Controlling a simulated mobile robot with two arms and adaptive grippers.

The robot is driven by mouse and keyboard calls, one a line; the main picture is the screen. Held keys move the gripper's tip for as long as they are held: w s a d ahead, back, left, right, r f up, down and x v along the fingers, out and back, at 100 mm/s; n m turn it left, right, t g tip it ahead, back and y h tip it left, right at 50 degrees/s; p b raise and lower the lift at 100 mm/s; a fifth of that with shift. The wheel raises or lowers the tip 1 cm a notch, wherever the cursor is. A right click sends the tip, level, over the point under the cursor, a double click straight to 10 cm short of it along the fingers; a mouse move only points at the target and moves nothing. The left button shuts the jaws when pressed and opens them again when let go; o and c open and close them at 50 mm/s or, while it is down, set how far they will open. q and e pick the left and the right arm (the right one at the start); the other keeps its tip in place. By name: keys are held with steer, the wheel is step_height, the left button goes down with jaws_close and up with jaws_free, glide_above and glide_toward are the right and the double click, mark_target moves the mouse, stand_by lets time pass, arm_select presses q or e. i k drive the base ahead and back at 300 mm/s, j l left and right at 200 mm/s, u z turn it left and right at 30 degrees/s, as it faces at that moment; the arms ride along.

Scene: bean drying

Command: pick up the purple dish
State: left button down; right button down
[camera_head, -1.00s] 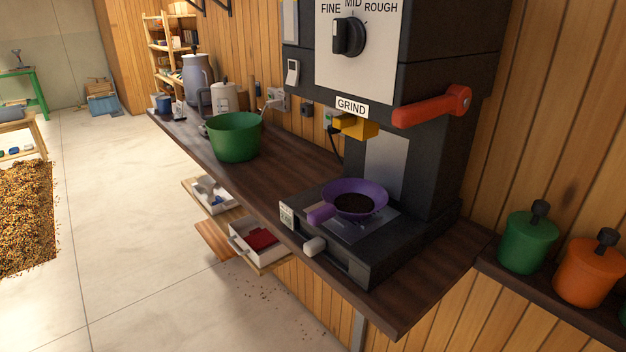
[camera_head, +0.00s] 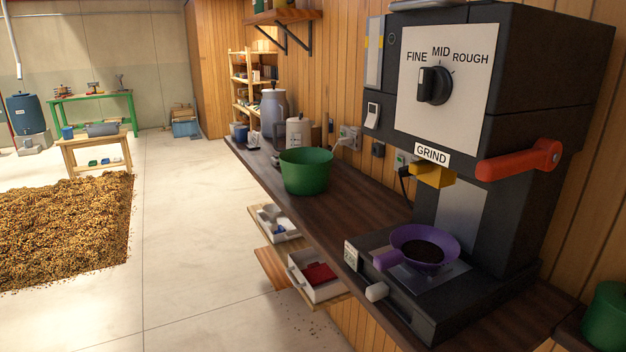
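The purple dish (camera_head: 393,259) is a shallow bowl with a short stub handle pointing left. It sits on the black base of the grinder (camera_head: 467,222), below the yellow spout (camera_head: 433,175), and holds dark grounds (camera_head: 424,251). Neither of my grippers shows in the head view.
A green bowl (camera_head: 306,172) stands on the dark wooden counter (camera_head: 350,208), with a grey jug (camera_head: 272,110) behind it. The grinder has a red lever (camera_head: 519,161). Open drawers (camera_head: 316,285) stick out below the counter.

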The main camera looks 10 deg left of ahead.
mark_target(424, 248)
steer(key=i+j+z, duration=0.1)
steer(key=j, duration=0.25)
steer(key=i+j+z, duration=0.1)
steer(key=i+j, duration=0.15)
steer(key=j, duration=0.15)
steer(key=i+j, duration=0.15)
steer(key=j, duration=0.2)
steer(key=z, duration=0.05)
